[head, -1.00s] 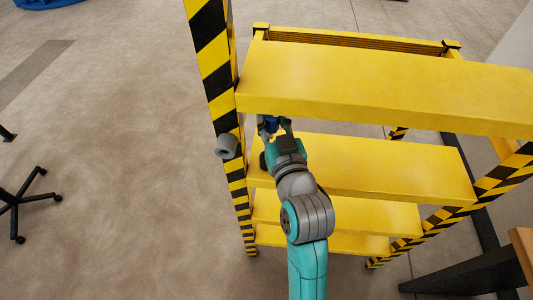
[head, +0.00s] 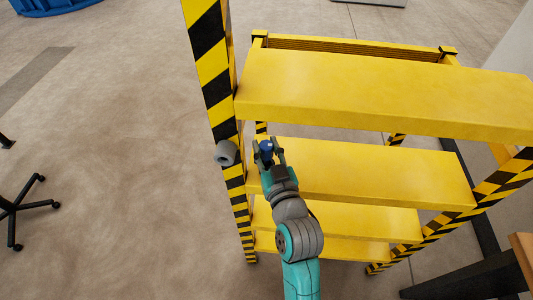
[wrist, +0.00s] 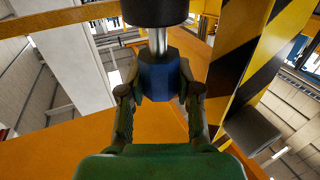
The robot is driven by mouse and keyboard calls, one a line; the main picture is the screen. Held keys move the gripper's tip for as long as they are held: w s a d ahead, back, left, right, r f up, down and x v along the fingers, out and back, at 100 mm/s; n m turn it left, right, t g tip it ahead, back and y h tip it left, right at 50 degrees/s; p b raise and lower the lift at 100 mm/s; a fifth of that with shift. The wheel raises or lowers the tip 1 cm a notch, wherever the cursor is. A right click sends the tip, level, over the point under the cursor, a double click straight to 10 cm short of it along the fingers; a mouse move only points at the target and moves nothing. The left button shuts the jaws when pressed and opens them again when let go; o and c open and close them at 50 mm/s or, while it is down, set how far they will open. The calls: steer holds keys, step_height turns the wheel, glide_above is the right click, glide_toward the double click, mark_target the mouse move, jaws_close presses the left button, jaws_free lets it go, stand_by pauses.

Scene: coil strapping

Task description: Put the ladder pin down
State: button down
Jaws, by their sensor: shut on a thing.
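The ladder pin has a blue body (wrist: 159,78), a bright metal shaft and a dark round end. My gripper (wrist: 160,92) is shut on the blue body, one finger on each side. In the head view the blue part of the pin (head: 266,147) shows between the fingers of my gripper (head: 267,157). They are just right of the striped left rail, in the gap between the upper two visible steps. The pin touches nothing else that I can see. Its far end is hidden in the head view.
The yellow ladder has a wide top step (head: 380,90) and a lower step (head: 370,172). Open floor lies left, with a black chair base (head: 14,212). A dark beam stands at lower right.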

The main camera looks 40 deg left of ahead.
steer(key=shift+f, duration=1.3)
steer(key=c, duration=0.8)
jaws_free()
steer(key=shift+f, duration=0.15)
steer(key=v, duration=1)
steer(key=shift+s+d, duration=0.2)
steer(key=shift+d, duration=0.15)
